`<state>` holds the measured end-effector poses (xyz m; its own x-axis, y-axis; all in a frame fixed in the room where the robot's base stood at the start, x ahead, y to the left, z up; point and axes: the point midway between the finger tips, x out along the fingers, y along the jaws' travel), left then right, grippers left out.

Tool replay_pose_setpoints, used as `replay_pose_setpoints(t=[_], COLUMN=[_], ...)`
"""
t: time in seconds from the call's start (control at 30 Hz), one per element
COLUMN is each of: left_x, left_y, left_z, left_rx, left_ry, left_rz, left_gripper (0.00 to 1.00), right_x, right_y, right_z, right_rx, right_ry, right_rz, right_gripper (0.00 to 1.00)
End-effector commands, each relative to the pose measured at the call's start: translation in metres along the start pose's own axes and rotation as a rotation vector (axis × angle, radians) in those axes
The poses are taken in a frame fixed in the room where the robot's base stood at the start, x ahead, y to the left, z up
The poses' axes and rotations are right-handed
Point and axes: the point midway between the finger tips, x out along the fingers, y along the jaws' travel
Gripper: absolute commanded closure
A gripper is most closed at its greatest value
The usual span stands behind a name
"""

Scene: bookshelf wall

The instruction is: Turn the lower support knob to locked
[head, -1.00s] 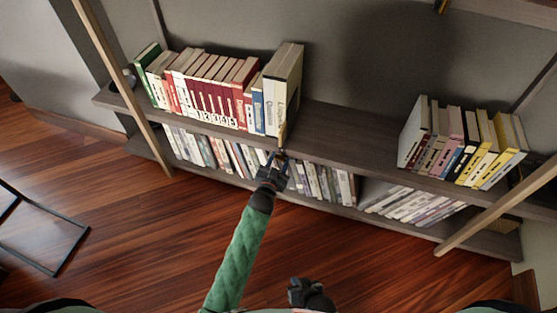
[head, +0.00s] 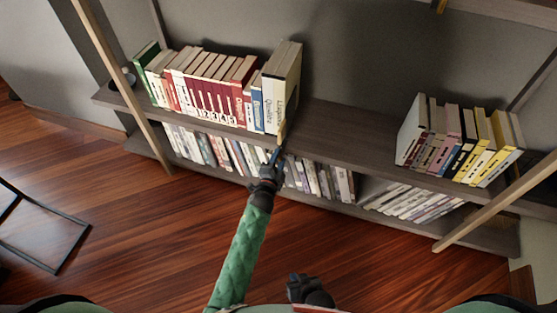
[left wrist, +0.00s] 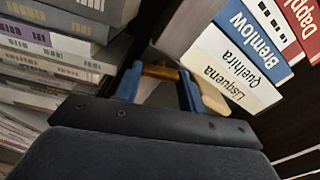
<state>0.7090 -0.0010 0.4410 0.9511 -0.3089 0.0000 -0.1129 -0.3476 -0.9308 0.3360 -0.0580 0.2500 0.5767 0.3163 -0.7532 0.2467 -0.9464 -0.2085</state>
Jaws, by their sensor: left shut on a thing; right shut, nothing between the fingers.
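The lower support knob (left wrist: 160,72) is a small brown wooden bar in the left wrist view, lying between the two blue fingers of my left gripper (left wrist: 160,88), which is shut on it. A flat tan wooden piece (left wrist: 212,97) is beside the right finger; it also shows in the head view (head: 282,132), upright at the shelf's front edge. My left gripper (head: 275,156) reaches the shelf edge there and hides the knob in the head view. I cannot tell the knob's locked mark. My right gripper (head: 298,280) is shut and empty, low in the head view.
Books (head: 215,88) stand left of the knob on the upper shelf (head: 345,142), and the big white volume (left wrist: 235,78) is close to my fingers. More books (head: 320,182) fill the lower shelf. Slanted wooden posts (head: 125,85) flank the shelves.

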Motion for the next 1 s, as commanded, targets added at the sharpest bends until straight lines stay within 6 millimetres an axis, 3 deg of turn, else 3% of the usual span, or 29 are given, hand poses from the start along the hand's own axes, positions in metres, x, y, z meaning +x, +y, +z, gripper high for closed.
replay_pose_setpoints(t=[0.5,1.0], left_x=[-0.0008,-0.0008], left_y=[0.0029,0.0029], left_z=[0.0007,0.0006], left_rx=[0.332,0.392], left_ry=[0.0,0.0], left_rz=[0.001,0.002], left_gripper=[0.83,0.83], right_x=[0.0101,0.0105], right_y=[0.005,0.0052], right_z=[0.0097,0.0059], right_rx=[-0.001,-0.001], right_ry=[-0.001,0.007], right_rz=[0.003,0.003], right_gripper=[1.0,1.0])
